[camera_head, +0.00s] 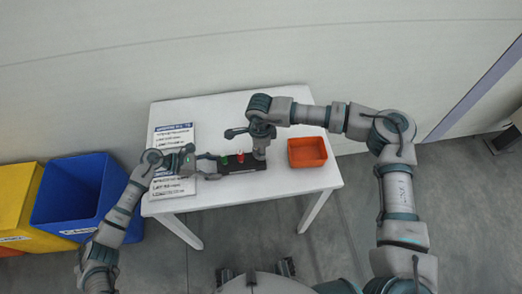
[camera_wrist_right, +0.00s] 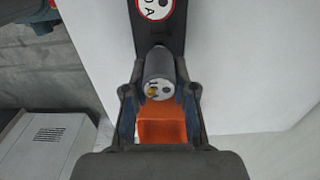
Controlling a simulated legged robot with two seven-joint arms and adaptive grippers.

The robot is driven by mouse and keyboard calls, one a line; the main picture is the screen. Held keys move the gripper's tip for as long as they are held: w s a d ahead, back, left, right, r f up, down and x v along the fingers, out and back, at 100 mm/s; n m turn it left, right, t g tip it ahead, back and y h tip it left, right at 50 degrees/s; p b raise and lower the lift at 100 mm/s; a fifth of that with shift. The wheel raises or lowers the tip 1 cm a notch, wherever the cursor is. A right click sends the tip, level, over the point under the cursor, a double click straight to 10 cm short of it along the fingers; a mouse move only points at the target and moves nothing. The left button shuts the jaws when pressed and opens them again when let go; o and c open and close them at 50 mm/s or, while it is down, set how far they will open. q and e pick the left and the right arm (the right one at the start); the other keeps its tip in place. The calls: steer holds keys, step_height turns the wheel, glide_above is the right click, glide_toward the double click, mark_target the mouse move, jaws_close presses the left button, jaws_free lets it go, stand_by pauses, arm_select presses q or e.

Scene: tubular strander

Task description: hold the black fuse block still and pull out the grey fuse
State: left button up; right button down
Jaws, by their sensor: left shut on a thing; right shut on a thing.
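The black fuse block (camera_head: 243,168) lies on the white table in the head view, with a green and a red piece on top. My left gripper (camera_head: 218,165) is at its left end, shut on it. My right gripper (camera_head: 260,152) points down over its right end, shut on the grey fuse. In the right wrist view the grey fuse (camera_wrist_right: 158,76) is a short cylinder between the fingers of my right gripper (camera_wrist_right: 160,90). The block (camera_wrist_right: 172,42) shows behind it with a red-ringed label. I cannot tell how deep the fuse sits.
An orange bin (camera_head: 307,152) stands right of the block on the white table (camera_head: 222,112); it also shows in the wrist view (camera_wrist_right: 162,130). Printed sheets (camera_head: 172,187) lie at the table's left. Blue (camera_head: 75,200) and yellow (camera_head: 18,200) bins stand on the floor at left.

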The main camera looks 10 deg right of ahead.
steer(key=shift+r, duration=0.35)
arm_select(q)
steer(key=shift+d+r, duration=0.1)
steer(key=shift+d, duration=0.25)
arm_select(e)
steer(key=shift+d+r, duration=0.35)
steer(key=shift+r, duration=0.15)
arm_select(q)
steer(key=shift+a, duration=0.3)
arm_select(e)
steer(key=shift+a+r, duration=0.3)
steer(key=shift+r, duration=0.55)
arm_select(q)
steer(key=shift+d, duration=0.2)
arm_select(e)
steer(key=shift+d+r, duration=0.15)
steer(key=shift+r, duration=0.8)
arm_select(q)
steer(key=shift+a, duration=0.1)
steer(key=o, duration=1.4)
